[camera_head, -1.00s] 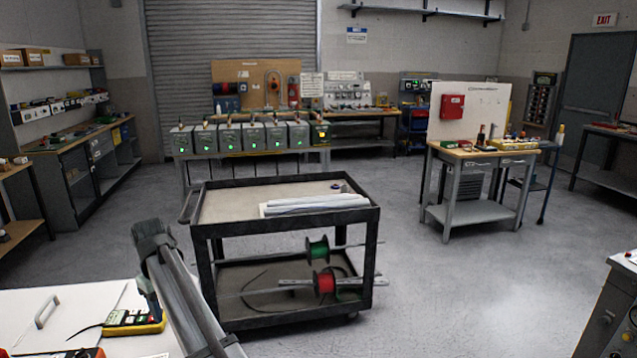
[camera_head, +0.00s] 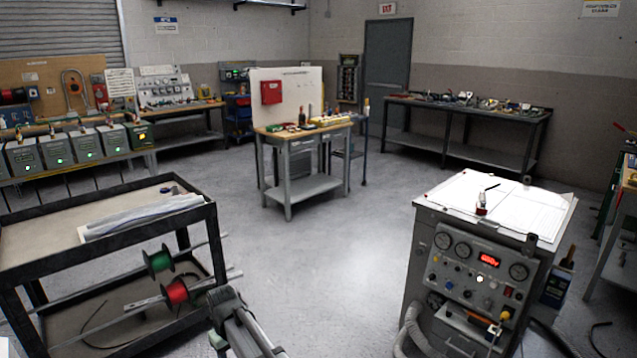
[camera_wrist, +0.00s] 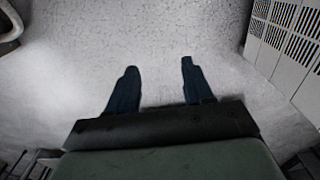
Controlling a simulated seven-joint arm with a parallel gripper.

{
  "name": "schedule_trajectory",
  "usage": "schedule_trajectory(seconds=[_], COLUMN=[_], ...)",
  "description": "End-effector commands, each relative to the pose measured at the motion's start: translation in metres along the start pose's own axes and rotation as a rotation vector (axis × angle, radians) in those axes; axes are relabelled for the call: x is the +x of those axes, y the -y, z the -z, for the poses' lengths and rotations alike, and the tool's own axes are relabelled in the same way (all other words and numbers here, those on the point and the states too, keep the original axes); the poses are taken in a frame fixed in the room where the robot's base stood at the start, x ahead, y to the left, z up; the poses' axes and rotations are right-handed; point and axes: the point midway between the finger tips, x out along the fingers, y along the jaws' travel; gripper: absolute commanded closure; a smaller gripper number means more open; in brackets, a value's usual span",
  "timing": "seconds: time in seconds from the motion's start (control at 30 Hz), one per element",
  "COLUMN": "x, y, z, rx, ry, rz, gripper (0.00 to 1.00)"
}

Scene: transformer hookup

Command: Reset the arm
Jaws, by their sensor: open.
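My gripper (camera_wrist: 157,85) shows in the wrist view with its two dark fingers apart and nothing between them. Pale grey floor lies beyond the fingertips. In the head view, part of my arm (camera_head: 240,325) reaches in from the bottom edge, just right of the black cart (camera_head: 214,240). The fingers cannot be made out in the head view.
A grey control cabinet (camera_head: 470,275) with gauges and a red display stands at the right, papers on top. A workbench with a white panel (camera_head: 300,150) stands behind. Floor (camera_head: 340,250) between is clear.

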Motion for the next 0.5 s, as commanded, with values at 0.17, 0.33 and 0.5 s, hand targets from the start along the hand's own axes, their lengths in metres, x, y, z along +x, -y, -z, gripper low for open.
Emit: schedule_trajectory(seconds=[0.17, 0.33, 0.5], x=[0.029, 0.054, 0.075], y=[-0.069, -0.122, -0.166], z=[-0.060, -0.117, -0.177], rx=[0.147, 0.280, 0.413], ry=[0.001, 0.001, 0.001], rz=[0.000, 0.000, -0.001], gripper=[0.49, 0.49, 0.49])
